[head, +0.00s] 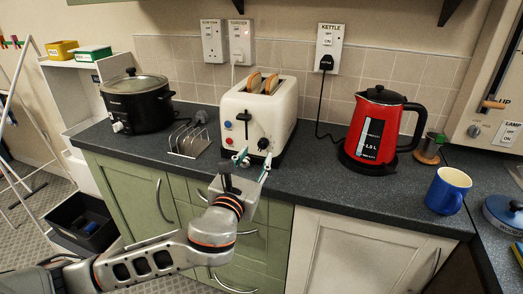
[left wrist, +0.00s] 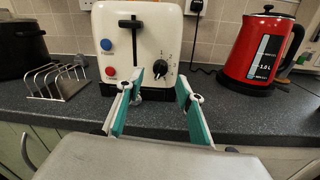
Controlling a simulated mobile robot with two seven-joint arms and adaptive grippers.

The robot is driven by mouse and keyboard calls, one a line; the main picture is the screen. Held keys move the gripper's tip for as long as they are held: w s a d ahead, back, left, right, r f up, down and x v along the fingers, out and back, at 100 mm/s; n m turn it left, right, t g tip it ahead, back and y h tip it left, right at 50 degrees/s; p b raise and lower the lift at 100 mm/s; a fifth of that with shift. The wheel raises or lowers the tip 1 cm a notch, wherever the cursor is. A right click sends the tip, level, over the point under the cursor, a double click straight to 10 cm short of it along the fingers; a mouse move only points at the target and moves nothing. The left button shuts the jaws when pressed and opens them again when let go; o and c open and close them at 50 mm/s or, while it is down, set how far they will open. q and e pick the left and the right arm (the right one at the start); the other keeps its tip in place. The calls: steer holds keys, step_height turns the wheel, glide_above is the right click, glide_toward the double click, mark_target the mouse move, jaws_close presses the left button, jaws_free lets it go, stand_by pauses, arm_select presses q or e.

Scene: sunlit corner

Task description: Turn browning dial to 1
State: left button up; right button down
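The cream toaster (head: 256,112) stands on the dark counter with two bread slices (head: 262,83) in its top slots. Its black browning dial (head: 263,143) is low on the front; in the left wrist view the dial (left wrist: 160,69) has small numbers beside it. I cannot tell which number it points to. My left gripper (head: 254,160) is in front of the toaster, just below the dial. In the left wrist view my left gripper (left wrist: 160,84) has its teal-padded fingers apart with nothing held, the dial showing between and beyond the tips. My right gripper is not in view.
A blue button (left wrist: 106,44), a red button (left wrist: 110,71) and a black lever (left wrist: 131,33) are left of the dial. A toast rack (head: 188,140) and black slow cooker (head: 137,104) stand left. A red kettle (head: 379,120) and blue mug (head: 446,191) stand right.

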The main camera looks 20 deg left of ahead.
mark_target(261, 148)
arm_select(q)
steer(key=w, duration=0.5)
steer(key=shift+s, duration=0.1)
jaws_close()
